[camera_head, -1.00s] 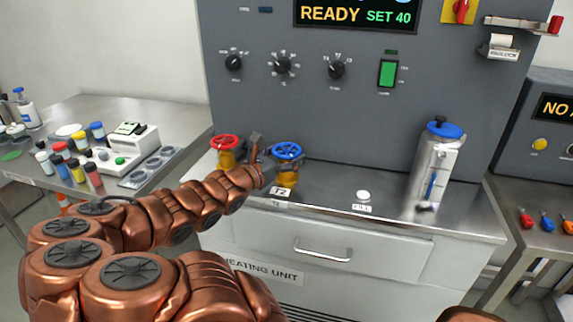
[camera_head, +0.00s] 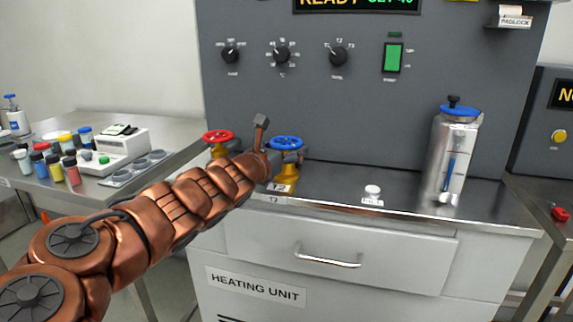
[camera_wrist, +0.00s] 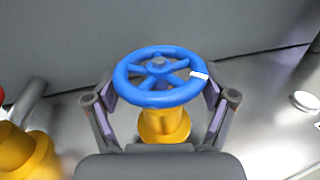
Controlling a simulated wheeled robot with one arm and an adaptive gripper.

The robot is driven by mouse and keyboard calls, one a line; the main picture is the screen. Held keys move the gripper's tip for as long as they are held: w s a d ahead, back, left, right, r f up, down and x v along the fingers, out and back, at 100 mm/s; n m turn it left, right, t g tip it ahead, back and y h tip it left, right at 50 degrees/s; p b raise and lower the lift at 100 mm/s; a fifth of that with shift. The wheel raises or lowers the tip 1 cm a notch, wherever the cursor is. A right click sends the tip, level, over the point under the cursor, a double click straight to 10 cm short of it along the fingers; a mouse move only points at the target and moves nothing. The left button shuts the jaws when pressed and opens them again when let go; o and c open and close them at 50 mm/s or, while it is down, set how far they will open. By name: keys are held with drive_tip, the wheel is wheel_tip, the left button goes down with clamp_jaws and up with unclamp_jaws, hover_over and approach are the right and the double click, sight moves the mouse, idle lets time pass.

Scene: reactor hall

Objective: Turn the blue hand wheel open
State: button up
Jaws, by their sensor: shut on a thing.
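The blue hand wheel (camera_head: 287,143) sits on a yellow valve body (camera_head: 286,178) on the steel top of the heating unit. In the wrist view the blue hand wheel (camera_wrist: 160,77) lies between the two fingers, with a white mark on its right rim. My gripper (camera_wrist: 160,92) is shut on the wheel, one finger at each side of the rim. In the head view my gripper (camera_head: 275,160) reaches the wheel from the left, and my forearm hides part of the valve area.
A red hand wheel (camera_head: 218,137) on a yellow valve stands close on the left. A white button (camera_head: 373,191) and a steel canister with a blue lid (camera_head: 455,150) are to the right. The grey panel (camera_head: 380,110) rises behind. A drawer handle (camera_head: 327,260) is below.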

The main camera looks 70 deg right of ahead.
drive_tip(key=shift+w+a+n+t+b, duration=0.15)
drive_tip(key=shift+n+t+b, duration=0.35)
drive_tip(key=shift+b, duration=1.75)
